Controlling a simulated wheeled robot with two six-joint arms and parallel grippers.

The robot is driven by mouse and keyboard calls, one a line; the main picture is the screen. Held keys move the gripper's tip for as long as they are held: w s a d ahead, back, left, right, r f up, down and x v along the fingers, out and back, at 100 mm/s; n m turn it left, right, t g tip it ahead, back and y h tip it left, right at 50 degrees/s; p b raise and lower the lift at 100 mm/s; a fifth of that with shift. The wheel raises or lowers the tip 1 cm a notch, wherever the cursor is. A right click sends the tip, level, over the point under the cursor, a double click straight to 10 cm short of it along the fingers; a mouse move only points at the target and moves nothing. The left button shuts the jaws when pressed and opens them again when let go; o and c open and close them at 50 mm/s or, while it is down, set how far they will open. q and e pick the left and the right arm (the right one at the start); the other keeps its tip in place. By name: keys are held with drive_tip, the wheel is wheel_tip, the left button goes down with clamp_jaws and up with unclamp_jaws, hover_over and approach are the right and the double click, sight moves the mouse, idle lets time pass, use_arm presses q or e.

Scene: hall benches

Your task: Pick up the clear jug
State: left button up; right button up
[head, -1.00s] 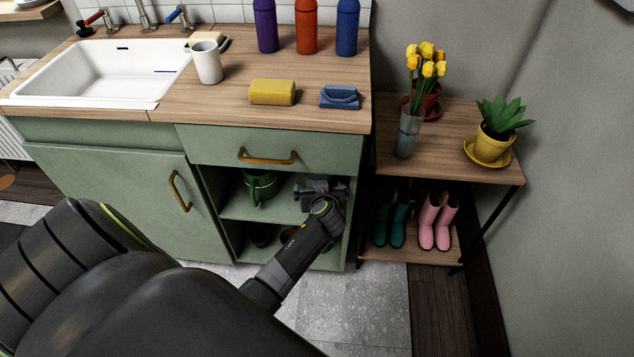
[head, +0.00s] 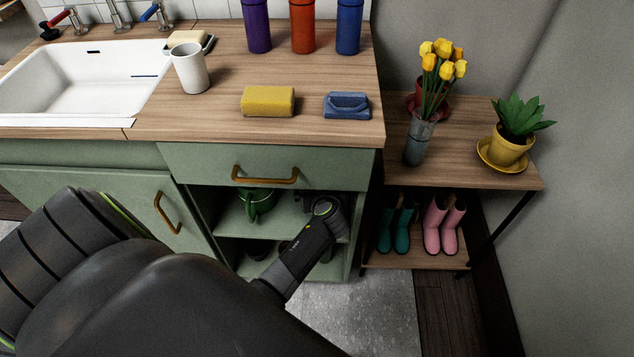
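I cannot make out a clear jug in this view. My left arm comes in from the lower left and reaches into the open shelves of the green cabinet (head: 222,161). My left gripper (head: 306,200) is dark, in front of the upper shelf and mostly hidden behind my wrist. Its fingers cannot be told open or shut. A green handled vessel (head: 258,204) stands on that shelf, left of the gripper. The shelf's right part is covered by my arm. My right gripper is not in view.
A side table (head: 462,153) at right holds a clear vase of tulips (head: 419,140) and a potted plant (head: 508,148), with boots (head: 444,225) below.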

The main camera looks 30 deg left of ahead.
use_arm(q)
drive_tip(key=c, duration=1.3)
drive_tip(key=shift+o, duration=0.2)
drive_tip(key=shift+r, duration=0.2)
